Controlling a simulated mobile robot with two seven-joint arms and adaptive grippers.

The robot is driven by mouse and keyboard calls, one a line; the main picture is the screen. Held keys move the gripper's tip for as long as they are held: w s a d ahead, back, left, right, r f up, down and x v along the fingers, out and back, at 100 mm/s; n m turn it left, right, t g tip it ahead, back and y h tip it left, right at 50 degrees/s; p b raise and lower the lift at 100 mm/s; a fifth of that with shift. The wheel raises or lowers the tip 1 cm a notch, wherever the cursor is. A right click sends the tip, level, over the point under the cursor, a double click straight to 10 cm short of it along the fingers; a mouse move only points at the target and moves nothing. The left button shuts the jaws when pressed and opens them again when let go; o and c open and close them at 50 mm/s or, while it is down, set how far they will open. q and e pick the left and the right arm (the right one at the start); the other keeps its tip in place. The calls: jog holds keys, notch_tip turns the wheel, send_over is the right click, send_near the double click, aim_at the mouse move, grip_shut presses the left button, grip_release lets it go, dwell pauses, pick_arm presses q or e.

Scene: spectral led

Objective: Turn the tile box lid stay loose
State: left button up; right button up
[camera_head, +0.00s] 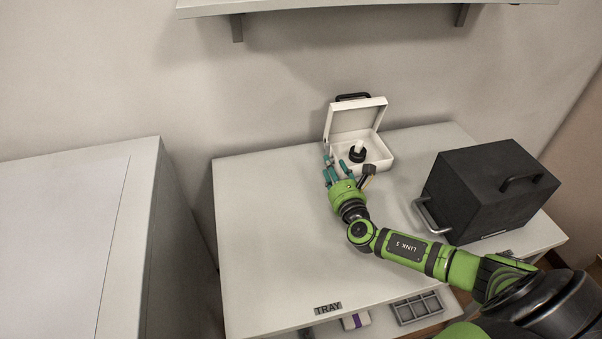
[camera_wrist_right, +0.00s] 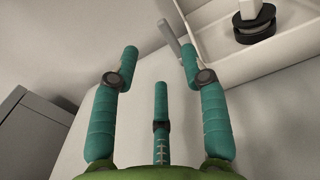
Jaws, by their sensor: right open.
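The white tile box (camera_head: 378,150) stands at the back of the table with its lid (camera_head: 355,118) raised and leaning back. A thin grey bar (camera_wrist_right: 171,38), which looks like the lid stay, shows at the box's left side in the right wrist view. My right gripper (camera_head: 329,166) is at the box's front left corner. In the right wrist view its teal fingers (camera_wrist_right: 160,65) are spread and empty. The bar's lower end is close to the right-hand fingertip; I cannot tell whether they touch. My left gripper is out of view.
A black round piece with a white top (camera_head: 358,152) is inside the box. A black case (camera_head: 485,195) with handles stands to the right. A grey compartment tray (camera_head: 417,308) is at the lower front. The table's (camera_head: 265,220) left part is clear. A shelf (camera_head: 340,8) hangs above.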

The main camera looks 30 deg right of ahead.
aim_at(327, 150)
jog(key=w, duration=0.1)
jog(key=w+d, duration=0.1)
jog(key=shift+w+d+r, duration=0.1)
jog(key=shift+w+d, duration=0.15)
jog(key=shift+w, duration=0.1)
jog(key=x, duration=0.3)
jog(key=shift+w, duration=0.2)
jog(key=shift+w+d, duration=0.1)
jog(key=shift+w, duration=0.35)
grip_shut()
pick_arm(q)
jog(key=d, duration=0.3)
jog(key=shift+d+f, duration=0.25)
